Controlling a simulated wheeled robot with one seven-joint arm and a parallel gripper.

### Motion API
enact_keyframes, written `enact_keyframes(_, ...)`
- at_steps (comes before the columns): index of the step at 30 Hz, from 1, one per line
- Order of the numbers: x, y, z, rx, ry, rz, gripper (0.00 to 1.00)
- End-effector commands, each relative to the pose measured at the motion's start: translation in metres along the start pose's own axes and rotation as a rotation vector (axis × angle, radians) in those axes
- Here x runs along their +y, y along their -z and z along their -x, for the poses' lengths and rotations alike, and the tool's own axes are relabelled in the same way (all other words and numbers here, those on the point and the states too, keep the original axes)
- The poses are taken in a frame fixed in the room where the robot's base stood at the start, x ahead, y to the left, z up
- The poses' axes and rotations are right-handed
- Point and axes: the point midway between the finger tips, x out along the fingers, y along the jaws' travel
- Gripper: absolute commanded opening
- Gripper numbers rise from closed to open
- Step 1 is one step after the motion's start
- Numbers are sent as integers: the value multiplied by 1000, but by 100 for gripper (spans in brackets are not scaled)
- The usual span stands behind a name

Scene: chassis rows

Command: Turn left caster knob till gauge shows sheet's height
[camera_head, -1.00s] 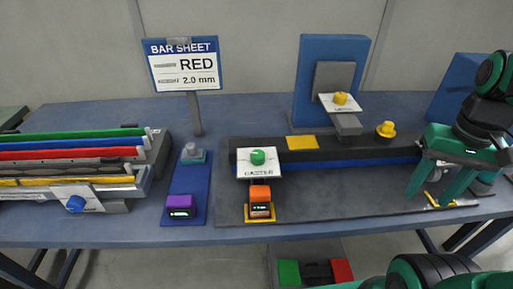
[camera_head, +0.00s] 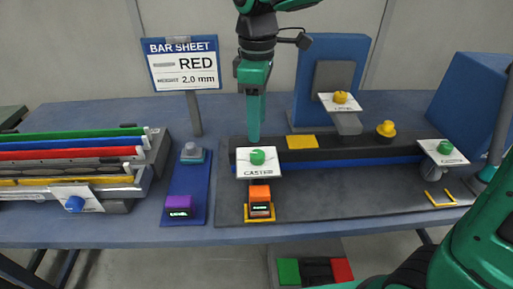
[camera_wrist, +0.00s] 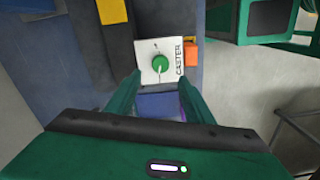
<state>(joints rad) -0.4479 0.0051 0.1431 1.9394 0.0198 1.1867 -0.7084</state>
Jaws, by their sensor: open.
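The left caster knob (camera_head: 257,157) is green and round on a white plate (camera_head: 262,171) marked CASTER, near the middle of the bench. An orange gauge (camera_head: 260,195) with a small dark display sits just in front of it; its reading is too small to tell. The sheet (camera_head: 182,65) on a post reads BAR SHEET, RED, HEIGHT 2.0 mm. My gripper (camera_head: 254,135) is open, pointing down just behind and above the left knob. In the wrist view the green knob (camera_wrist: 160,64) and its plate lie between and beyond the fingertips, apart from them.
A second green knob (camera_head: 445,147) on a white plate stands at the right. Yellow knobs (camera_head: 340,97) and (camera_head: 386,128) are near the blue upright. A purple gauge (camera_head: 180,207) sits on a blue strip at left. Coloured bars (camera_head: 70,155) lie in a rack with a blue knob (camera_head: 75,204).

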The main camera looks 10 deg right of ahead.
Motion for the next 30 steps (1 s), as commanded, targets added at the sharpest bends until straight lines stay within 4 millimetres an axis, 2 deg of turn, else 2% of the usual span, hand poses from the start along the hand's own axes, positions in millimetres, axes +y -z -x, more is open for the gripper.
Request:
enact_keyframes(9, 0, -2, -56, -3, 2, -3, 48)
enact_keyframes(15, 0, -1, -81, -2, 1, -4, 48)
enact_keyframes(21, 0, -1, -90, -1, 0, -4, 48)
enact_keyframes(28, 0, -1, -91, 0, 0, -4, 48)
enact_keyframes(29, 0, -1, -91, 0, 0, -4, 45)
enact_keyframes(30, 0, -1, -91, 0, 0, -4, 36)
